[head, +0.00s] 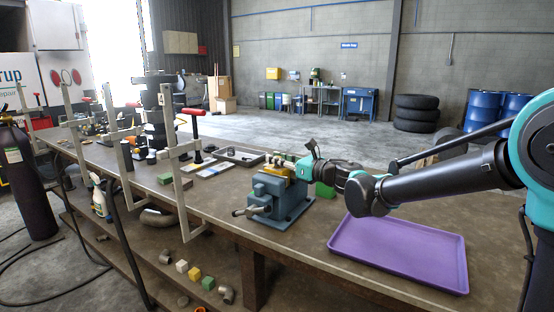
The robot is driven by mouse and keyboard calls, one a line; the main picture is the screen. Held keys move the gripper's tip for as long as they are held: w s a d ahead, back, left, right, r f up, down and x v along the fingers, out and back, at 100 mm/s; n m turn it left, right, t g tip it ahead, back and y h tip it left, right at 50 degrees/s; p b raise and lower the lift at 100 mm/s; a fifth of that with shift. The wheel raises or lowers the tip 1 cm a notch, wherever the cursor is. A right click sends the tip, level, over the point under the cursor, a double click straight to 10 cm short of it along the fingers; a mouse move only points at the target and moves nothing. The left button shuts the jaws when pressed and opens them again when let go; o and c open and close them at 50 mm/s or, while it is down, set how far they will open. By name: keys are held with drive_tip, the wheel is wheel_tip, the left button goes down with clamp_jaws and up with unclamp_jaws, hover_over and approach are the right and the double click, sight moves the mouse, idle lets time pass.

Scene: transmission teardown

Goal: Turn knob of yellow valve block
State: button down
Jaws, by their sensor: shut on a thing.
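The yellow valve block (274,172) sits in the jaws of a blue-grey bench vise (277,197) on the workbench. My arm reaches in from the right, and my gripper (297,168) is at the right side of the valve block, at its height. The gripper is shut on the block's knob. The knob itself is hidden behind the fingers, and its turn angle cannot be made out at this size.
A purple tray (398,285) lies on the bench at the front right, below my forearm. Metal clamps (181,178) stand along the bench's front edge at left. A grey tray (240,155) lies behind them.

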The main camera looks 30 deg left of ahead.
drive_tip(key=n+g, duration=0.3)
drive_tip(key=g, duration=0.1)
drive_tip(key=n+g, duration=0.2)
drive_tip(key=g, duration=0.3)
drive_tip(key=shift+w+n, duration=0.15)
drive_tip(key=shift+n, duration=0.25)
drive_tip(key=n+g+h, duration=0.1)
drive_tip(key=n+g, duration=0.1)
drive_tip(key=g, duration=0.1)
drive_tip(key=n+g+h, duration=0.2)
drive_tip(key=g, duration=0.1)
drive_tip(key=shift+n+h, duration=0.3)
drive_tip(key=shift+g, duration=0.4)
drive_tip(key=c, duration=1.2)
unclamp_jaws()
drive_tip(key=v, duration=1.2)
drive_tip(key=shift+r, duration=0.1)
